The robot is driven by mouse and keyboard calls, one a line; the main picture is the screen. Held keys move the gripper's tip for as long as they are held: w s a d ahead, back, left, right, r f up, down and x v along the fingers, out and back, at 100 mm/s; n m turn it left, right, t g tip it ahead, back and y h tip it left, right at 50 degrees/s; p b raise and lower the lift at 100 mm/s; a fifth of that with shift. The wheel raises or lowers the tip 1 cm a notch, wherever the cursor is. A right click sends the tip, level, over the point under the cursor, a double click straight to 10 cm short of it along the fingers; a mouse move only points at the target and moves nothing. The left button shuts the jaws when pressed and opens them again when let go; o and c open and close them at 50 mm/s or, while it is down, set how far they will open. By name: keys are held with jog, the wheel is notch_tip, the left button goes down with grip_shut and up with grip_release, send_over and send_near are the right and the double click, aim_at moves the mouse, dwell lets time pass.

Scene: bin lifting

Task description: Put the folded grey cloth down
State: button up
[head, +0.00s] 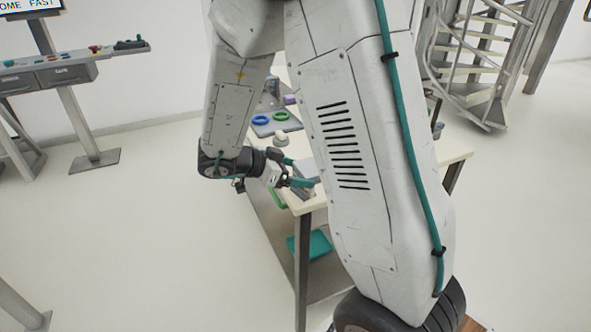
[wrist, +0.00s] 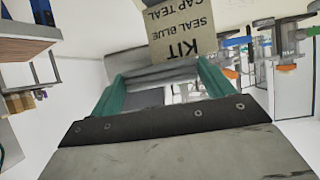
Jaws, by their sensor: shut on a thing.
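The folded grey cloth (wrist: 158,73) shows in the wrist view as a grey layered strip between the teal fingertips. My gripper (wrist: 162,80) is shut on it. In the head view my gripper (head: 297,178) is at the near left corner of the pale worktable (head: 300,206). A small grey patch by the fingers there looks like the cloth (head: 306,190). I cannot tell whether the cloth touches the tabletop. My own arm hides much of the table.
A card (wrist: 184,32) lettered "KIT SEAL BLUE CAP TEAL" appears upside down beyond the cloth. A blue ring (head: 260,119) and a green ring (head: 281,115) lie farther back on the table. A teal tray (head: 318,244) is on the lower shelf. Floor at left is mostly clear.

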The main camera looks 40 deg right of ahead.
jog(key=o, duration=1.3)
